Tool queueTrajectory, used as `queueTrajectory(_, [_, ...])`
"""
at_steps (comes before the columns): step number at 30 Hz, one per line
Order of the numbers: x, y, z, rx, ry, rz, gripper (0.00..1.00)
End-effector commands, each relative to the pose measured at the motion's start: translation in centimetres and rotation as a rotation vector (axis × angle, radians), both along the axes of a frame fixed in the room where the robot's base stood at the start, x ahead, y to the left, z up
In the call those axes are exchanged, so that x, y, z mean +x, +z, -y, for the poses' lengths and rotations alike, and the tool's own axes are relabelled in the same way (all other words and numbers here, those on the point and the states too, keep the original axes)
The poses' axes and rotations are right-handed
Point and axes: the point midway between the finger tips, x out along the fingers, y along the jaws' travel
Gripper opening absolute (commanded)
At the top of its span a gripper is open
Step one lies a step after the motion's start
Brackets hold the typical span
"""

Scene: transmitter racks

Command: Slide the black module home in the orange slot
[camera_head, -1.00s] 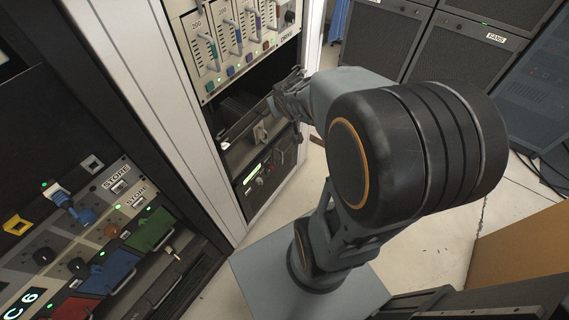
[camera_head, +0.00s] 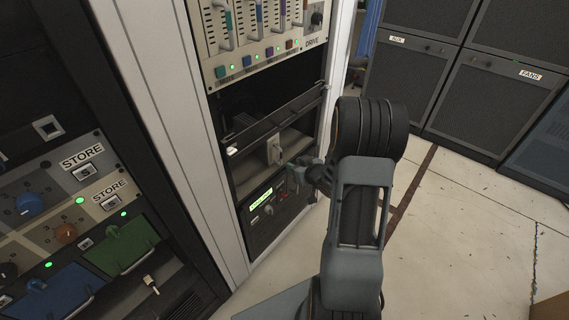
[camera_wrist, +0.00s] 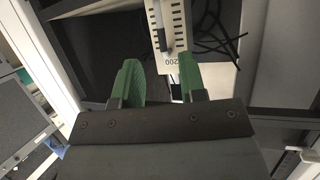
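My gripper (camera_wrist: 162,75) shows in the wrist view with two green fingers apart and nothing held between them. Behind the gap is a pale panel strip marked 200. In the head view my gripper (camera_head: 308,168) is small and partly hidden by my arm, in front of the lower part of the middle rack, near a pale upright lever (camera_head: 273,150). I cannot pick out the black module for certain. No orange slot is clearly visible. A green unit (camera_head: 122,246) and a blue unit (camera_head: 55,288) sit in the left rack, below the STORE labels.
The middle rack has a DRIVE slider panel (camera_head: 262,45) above a dark open bay crossed by a black bar (camera_head: 280,117). A panel with a green display (camera_head: 262,199) is below. Dark cabinets (camera_head: 500,100) stand at the back.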

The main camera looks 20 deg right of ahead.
Motion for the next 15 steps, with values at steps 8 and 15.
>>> queueTrajectory(8, [4.7, -2.2, -0.9, -0.002, 0.002, -0.001, 0.38])
queueTrajectory(15, [7.5, -3.3, -1.4, -0.001, 0.0, -0.001, 0.38])
